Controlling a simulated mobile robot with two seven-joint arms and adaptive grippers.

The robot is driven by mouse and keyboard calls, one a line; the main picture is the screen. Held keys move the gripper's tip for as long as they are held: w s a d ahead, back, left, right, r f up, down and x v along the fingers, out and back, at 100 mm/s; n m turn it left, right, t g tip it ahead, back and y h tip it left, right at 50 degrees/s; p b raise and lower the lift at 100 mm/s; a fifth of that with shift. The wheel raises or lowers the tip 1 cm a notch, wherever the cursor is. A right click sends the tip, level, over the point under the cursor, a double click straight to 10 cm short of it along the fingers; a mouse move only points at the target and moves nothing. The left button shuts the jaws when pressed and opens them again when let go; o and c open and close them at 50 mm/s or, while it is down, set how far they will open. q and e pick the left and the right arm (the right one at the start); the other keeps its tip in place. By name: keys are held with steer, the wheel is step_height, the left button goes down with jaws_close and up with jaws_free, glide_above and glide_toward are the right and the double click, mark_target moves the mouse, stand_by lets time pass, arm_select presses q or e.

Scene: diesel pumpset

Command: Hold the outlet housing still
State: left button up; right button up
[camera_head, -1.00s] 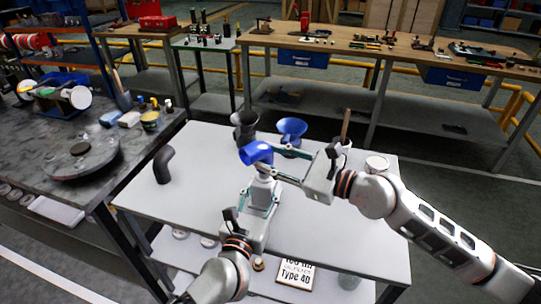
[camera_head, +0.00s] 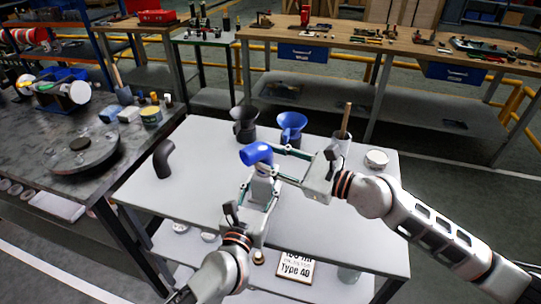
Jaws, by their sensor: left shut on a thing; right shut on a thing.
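A pale grey upright piece, which looks like the outlet housing (camera_head: 263,184), stands near the middle of the light table (camera_head: 205,206). A blue elbow (camera_head: 256,153) sits at its top. My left gripper (camera_head: 262,191), coming from below, is shut around the grey piece with a finger on each side. My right gripper (camera_head: 279,165), coming from the right, has its fingers at the blue elbow and the top of the housing. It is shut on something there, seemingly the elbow. The exact contact and the housing's base are partly hidden by the fingers.
A black funnel (camera_head: 244,125) and a blue funnel (camera_head: 291,128) stand behind the grippers. A dark elbow (camera_head: 163,159) is at the left, a cup with a stick (camera_head: 341,144) and a round white lid (camera_head: 376,159) at the right. The table's left front is clear.

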steer(key=shift+f, duration=0.35)
steer(key=o, duration=1.3)
steer(key=shift+r, duration=0.1)
steer(key=f+v, duration=0.1)
steer(key=v, duration=1.1)
steer(key=shift+r, duration=0.5)
arm_select(q)
steer(key=o, duration=1.7)
steer(key=shift+s, duration=0.1)
